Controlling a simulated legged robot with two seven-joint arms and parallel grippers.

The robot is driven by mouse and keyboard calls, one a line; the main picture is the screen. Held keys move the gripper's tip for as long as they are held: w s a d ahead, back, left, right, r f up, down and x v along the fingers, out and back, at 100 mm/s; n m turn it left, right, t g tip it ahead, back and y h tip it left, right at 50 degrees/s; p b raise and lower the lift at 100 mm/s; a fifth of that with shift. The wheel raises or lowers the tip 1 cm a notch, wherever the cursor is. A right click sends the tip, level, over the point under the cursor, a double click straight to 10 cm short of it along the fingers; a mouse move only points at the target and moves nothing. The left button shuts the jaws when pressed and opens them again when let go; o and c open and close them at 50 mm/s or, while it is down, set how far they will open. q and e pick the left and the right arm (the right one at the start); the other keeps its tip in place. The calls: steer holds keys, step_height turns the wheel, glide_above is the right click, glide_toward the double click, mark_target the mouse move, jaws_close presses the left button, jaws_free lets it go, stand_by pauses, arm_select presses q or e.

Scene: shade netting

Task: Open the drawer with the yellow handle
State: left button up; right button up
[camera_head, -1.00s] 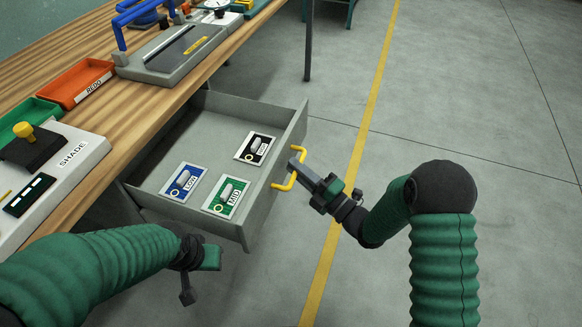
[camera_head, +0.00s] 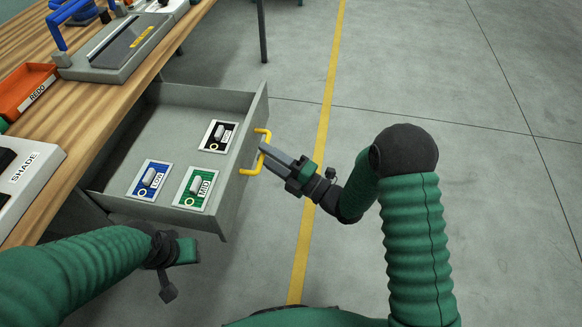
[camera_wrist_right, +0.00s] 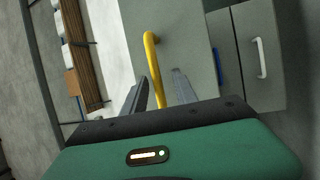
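The grey drawer (camera_head: 240,165) with the yellow handle (camera_head: 260,166) stands well out from under the workbench, its inside in plain view. My right gripper (camera_head: 268,150) is at the handle. In the right wrist view the yellow handle (camera_wrist_right: 151,65) runs down between the two parted fingers of my right gripper (camera_wrist_right: 161,88), with a visible gap beside it. My left gripper (camera_head: 178,272) is low at the left, in front of the drawer's near corner and apart from the handle; its fingers are not clear.
The wooden workbench (camera_head: 95,110) is at left. The wrist view shows a blue handle (camera_wrist_right: 217,68) and a white handle (camera_wrist_right: 260,58). The floor at right is clear.

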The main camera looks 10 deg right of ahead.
steer(key=p+v, duration=0.1)
steer(key=v, duration=1.4)
steer(key=shift+s+d+f, duration=0.1)
steer(key=shift+d, duration=0.05)
steer(key=w+d+f+m+g+h, duration=0.45)
steer(key=d+m+h, duration=0.25)
steer(key=m+h, duration=0.6)
steer(key=s+a+r+m+g+h, duration=0.15)
steer(key=s+m+g, duration=0.45)
steer(key=s+m, duration=0.8)
steer(key=w+p+v, duration=0.2)
steer(key=p+v, duration=1)
steer(key=w+r+p+v, duration=0.1)
steer(key=w+p+v, duration=0.2)
steer(key=p+v, duration=0.9)
steer(key=shift+r, duration=0.3)
